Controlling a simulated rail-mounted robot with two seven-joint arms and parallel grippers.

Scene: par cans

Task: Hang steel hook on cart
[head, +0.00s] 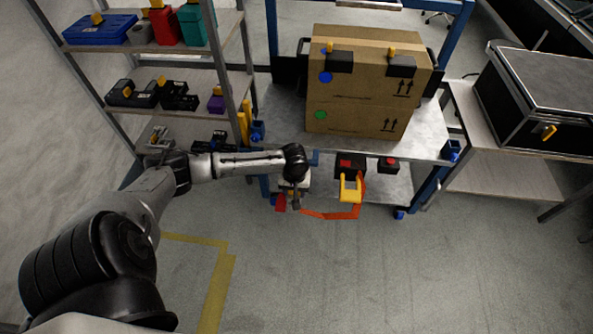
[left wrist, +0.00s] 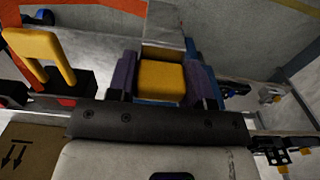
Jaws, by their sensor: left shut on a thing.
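My left gripper (head: 294,190) is at the front left of the cart, just below the level of its upper shelf (head: 430,135). In the left wrist view its fingers (left wrist: 163,78) are shut on a yellow grip block (left wrist: 160,80). A grey metal piece (left wrist: 166,22) extends beyond this block, apparently the steel hook. Its full shape is hidden. The cart has blue posts and a lower shelf. I cannot tell whether the held piece touches the cart. My right gripper is not in view.
An orange bent hook (head: 330,215) with a yellow handle (head: 350,188) is at the cart's front, right of my gripper. A cardboard box (head: 365,85) stands on the cart. A shelf rack (head: 215,75) stands left; a black case (head: 540,90) right. Floor in front is clear.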

